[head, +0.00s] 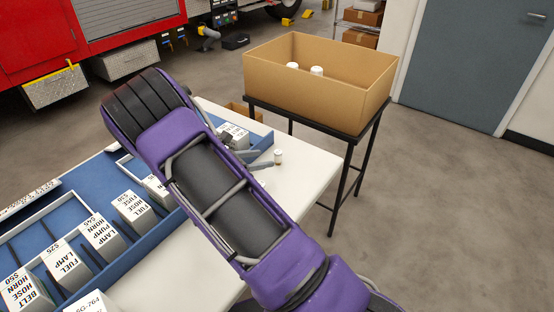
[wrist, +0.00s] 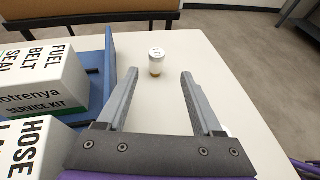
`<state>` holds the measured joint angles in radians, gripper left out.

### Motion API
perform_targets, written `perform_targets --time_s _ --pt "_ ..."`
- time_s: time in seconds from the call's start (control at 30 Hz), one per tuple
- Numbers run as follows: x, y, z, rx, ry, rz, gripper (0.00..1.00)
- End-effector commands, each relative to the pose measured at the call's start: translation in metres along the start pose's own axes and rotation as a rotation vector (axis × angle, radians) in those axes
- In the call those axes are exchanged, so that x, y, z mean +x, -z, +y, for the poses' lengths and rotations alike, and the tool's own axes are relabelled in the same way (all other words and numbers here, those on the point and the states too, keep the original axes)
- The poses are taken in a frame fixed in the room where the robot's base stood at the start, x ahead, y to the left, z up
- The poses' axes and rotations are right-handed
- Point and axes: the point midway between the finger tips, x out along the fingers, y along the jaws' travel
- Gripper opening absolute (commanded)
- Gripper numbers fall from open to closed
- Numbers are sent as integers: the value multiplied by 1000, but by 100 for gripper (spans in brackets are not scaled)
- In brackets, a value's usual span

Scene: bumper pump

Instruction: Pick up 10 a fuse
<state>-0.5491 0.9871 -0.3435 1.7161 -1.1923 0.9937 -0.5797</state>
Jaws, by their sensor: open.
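A small cylinder with a white top and an amber lower part, likely the fuse, stands upright on the white table in the head view (head: 278,157). It also shows in the wrist view (wrist: 156,62), where its markings are too small to read. My gripper (wrist: 159,82) is open and empty, with its two grey fingers pointing at the cylinder. The cylinder appears just beyond the fingertips, roughly centred between them. In the head view my gripper (head: 264,160) is low over the table beside it, partly hidden by my arm.
A blue divided tray (head: 86,206) with several labelled white boxes lies to the left. A cardboard box (head: 318,105) on a black stand (head: 347,147) holds two white-topped cylinders. The table (head: 315,165) is clear around the standing cylinder.

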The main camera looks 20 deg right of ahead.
Motion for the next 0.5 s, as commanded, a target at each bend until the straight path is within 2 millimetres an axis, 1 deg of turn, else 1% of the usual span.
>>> perform_targets --time_s 0.03,0.2,0.3,0.5 --pt "13 1 -1 0 3 -1 68" --pt "45 1 0 2 2 0 68" --pt "56 0 0 1 1 -1 68" --pt "65 0 1 2 -1 0 68"
